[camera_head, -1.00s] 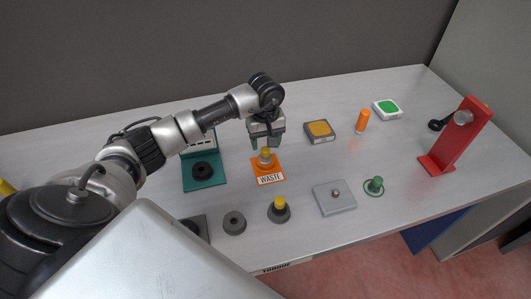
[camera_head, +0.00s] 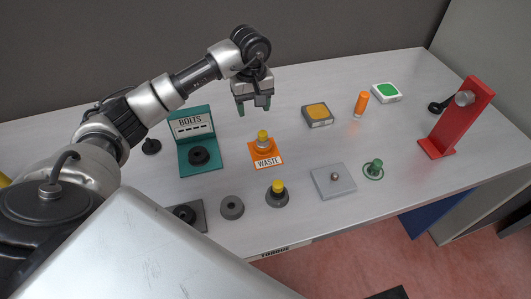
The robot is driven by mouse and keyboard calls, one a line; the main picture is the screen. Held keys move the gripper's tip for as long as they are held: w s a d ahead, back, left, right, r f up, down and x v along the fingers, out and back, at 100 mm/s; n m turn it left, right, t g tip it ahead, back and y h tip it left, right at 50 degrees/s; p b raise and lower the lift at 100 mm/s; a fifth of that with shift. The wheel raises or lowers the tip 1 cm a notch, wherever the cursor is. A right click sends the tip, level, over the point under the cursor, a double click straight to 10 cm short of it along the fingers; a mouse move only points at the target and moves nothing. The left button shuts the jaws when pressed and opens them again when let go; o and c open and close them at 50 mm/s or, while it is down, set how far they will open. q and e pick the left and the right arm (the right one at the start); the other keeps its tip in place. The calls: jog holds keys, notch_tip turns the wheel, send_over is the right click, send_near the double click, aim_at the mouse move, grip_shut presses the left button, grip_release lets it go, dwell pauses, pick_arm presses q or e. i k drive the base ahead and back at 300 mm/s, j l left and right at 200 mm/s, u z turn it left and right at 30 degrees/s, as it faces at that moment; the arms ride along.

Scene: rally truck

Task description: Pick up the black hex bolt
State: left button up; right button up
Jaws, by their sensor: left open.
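A black round piece (camera_head: 199,155) lies on the base of the teal stand labelled BOLTS (camera_head: 207,169). Another small black piece with a raised knob (camera_head: 151,146) stands on the table left of that stand. At this size I cannot tell which of the two is the black hex bolt, or see a hex head. My left gripper (camera_head: 254,108) is open and empty, fingers pointing down. It hangs above the table behind the orange WASTE pad, right of the teal stand and apart from both black pieces. My right gripper does not show.
The orange WASTE pad (camera_head: 269,161) holds a yellow-topped metal piece (camera_head: 263,141). Along the front are a grey ring (camera_head: 232,207), a yellow-topped black piece (camera_head: 277,195), a grey plate (camera_head: 327,188) and a green knob (camera_head: 375,167). A red stand (camera_head: 458,122) rises at right.

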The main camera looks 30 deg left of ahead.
aim_at(277, 191)
jog(key=u, duration=0.8)
